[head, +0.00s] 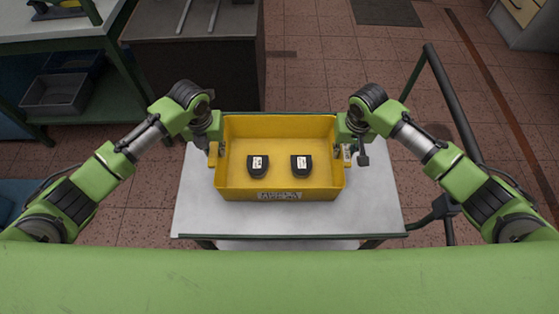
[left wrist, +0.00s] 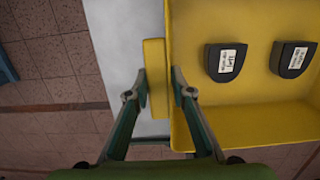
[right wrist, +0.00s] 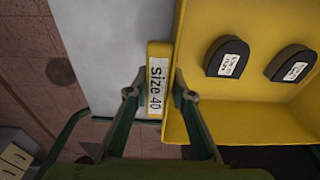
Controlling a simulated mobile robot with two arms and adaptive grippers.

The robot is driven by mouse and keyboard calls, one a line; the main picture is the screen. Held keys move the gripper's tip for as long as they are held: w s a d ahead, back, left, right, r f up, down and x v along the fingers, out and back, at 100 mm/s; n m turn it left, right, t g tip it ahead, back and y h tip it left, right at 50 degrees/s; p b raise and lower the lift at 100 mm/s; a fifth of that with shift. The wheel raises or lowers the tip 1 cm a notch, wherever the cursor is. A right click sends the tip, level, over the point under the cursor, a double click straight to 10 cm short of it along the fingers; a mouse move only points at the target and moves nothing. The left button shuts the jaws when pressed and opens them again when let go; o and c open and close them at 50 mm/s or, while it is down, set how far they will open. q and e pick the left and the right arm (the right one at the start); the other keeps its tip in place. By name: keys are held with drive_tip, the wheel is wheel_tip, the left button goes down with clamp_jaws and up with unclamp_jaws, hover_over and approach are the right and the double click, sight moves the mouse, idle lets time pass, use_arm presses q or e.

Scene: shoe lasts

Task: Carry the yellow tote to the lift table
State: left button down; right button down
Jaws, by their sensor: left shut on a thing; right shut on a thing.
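The yellow tote (head: 279,187) sits on or just above a white-topped table (head: 375,205); I cannot tell which. Two black shoe lasts with white labels, a left one (head: 257,166) and a right one (head: 301,165), lie inside it. My left gripper (head: 216,148) is shut on the tote's left handle, a yellow block in the left wrist view (left wrist: 155,80). My right gripper (head: 345,150) is shut on the right handle, which has a "Size 40" label in the right wrist view (right wrist: 156,82). The tote looks level.
A dark-topped bench (head: 190,60) stands behind the table to the left. A green-framed shelf with grey bins (head: 58,92) is at far left. A dark rail (head: 455,105) runs at the right. Tiled floor (head: 320,75) behind the table is open. A dark mat (head: 386,11) lies at the back.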

use_arm(q)
drive_tip(key=shift+w+r, duration=0.1)
drive_tip(key=shift+r, duration=0.1)
use_arm(e)
drive_tip(key=shift+r, duration=0.2)
